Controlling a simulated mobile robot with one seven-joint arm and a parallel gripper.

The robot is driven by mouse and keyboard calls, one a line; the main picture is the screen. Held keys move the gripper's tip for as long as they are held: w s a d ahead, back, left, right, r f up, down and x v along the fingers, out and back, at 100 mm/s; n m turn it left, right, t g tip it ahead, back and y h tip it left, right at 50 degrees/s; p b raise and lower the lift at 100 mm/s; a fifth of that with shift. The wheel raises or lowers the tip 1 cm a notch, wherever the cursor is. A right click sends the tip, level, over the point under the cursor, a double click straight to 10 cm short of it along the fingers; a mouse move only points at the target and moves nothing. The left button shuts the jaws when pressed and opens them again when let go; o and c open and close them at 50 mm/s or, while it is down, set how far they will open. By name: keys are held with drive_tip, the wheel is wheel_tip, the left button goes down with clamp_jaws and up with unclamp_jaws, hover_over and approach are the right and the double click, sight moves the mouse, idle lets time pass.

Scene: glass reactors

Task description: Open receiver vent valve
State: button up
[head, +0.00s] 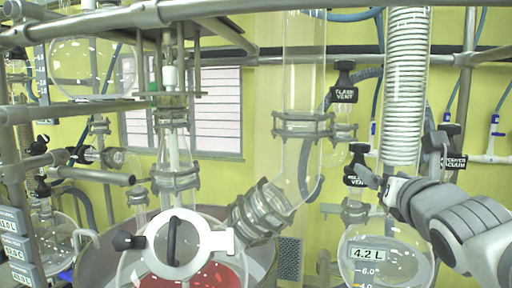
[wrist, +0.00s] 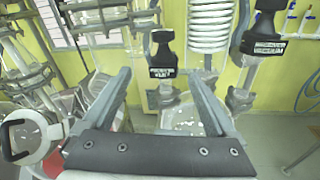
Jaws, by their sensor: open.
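The receiver vent valve has a black handle with a white-lettered label. In the head view the valve (head: 356,178) is partly hidden by my gripper (head: 376,182), which reaches in from the right. In the wrist view the valve (wrist: 162,70) stands upright near the middle, beyond and between the two fingers of my gripper (wrist: 160,78). The fingers are apart and empty, one on each side of the handle in the picture. Whether a finger touches the handle cannot be told. The glass receiver (head: 385,250) below shows a 4.2 L tag.
The receiver vacuum valve (wrist: 262,40) is close by on the right, also seen in the head view (head: 452,152). The flask vent valve (head: 344,82) is higher up. A coiled condenser (head: 407,90) rises behind. Metal rails and glassware crowd the left.

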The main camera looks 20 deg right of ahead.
sight(363, 151)
drive_tip(key=shift+n+t, duration=0.3)
drive_tip(key=shift+n, duration=0.6)
drive_tip(key=p+x, duration=0.1)
drive_tip(key=x, duration=0.5)
drive_tip(key=p+x, duration=0.2)
drive_tip(key=x, duration=0.3)
drive_tip(key=r+p+x, duration=0.1)
drive_tip(key=p+x, duration=0.1)
drive_tip(key=x, duration=0.4)
drive_tip(key=shift+w+d+r, duration=0.1)
drive_tip(key=shift+d, duration=0.45)
drive_tip(key=c, duration=1.4)
